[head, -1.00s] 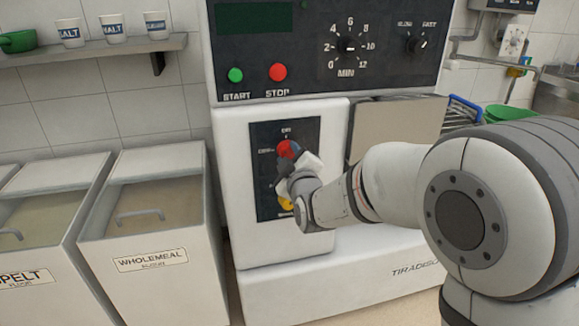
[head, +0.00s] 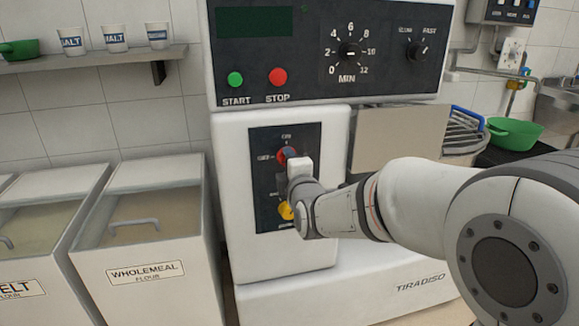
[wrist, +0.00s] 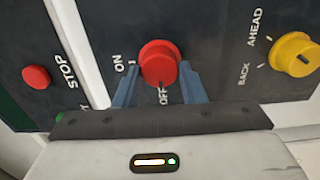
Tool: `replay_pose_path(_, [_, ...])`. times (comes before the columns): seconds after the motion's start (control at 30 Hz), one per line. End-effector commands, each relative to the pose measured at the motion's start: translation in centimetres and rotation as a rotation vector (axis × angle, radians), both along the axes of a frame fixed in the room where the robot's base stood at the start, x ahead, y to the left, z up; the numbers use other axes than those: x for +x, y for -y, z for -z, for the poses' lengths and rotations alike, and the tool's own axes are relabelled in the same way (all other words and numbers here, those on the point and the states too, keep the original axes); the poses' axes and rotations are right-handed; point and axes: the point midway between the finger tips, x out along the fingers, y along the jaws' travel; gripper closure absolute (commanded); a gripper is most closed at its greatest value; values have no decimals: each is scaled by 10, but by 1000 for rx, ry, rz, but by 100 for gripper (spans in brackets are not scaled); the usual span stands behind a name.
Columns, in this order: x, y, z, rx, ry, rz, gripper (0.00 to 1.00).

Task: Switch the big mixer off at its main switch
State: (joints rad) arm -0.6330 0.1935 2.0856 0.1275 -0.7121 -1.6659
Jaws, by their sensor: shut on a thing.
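The big mixer (head: 225,190) fills the middle of the head view. Its dark switch panel (head: 262,210) carries the red main switch (head: 282,156), with ON above it and OFF to its left. In the wrist view the red knob (wrist: 158,62) sits between the two blue fingers of my gripper (wrist: 157,80), which is shut on it. In the head view my gripper (head: 292,165) partly hides the knob.
A yellow AHEAD/BACK knob (head: 285,211) sits below the red one. Green START (head: 235,79) and red STOP (head: 278,77) buttons and a timer dial (head: 348,51) are above. Flour bins (head: 140,205) stand at left; a green bowl (head: 514,133) is at right.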

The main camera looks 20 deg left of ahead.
Motion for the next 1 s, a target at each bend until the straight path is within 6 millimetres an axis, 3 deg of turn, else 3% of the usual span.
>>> replay_pose_path(0.5, [-1,-1,0,-16,10,-3,86])
replay_pose_path(0.53, [-1,-1,0,-16,10,-3,61])
replay_pose_path(0.77, [0,-1,0,-15,9,-1,42])
replay_pose_path(1.0, [-1,0,0,-14,9,-1,42])
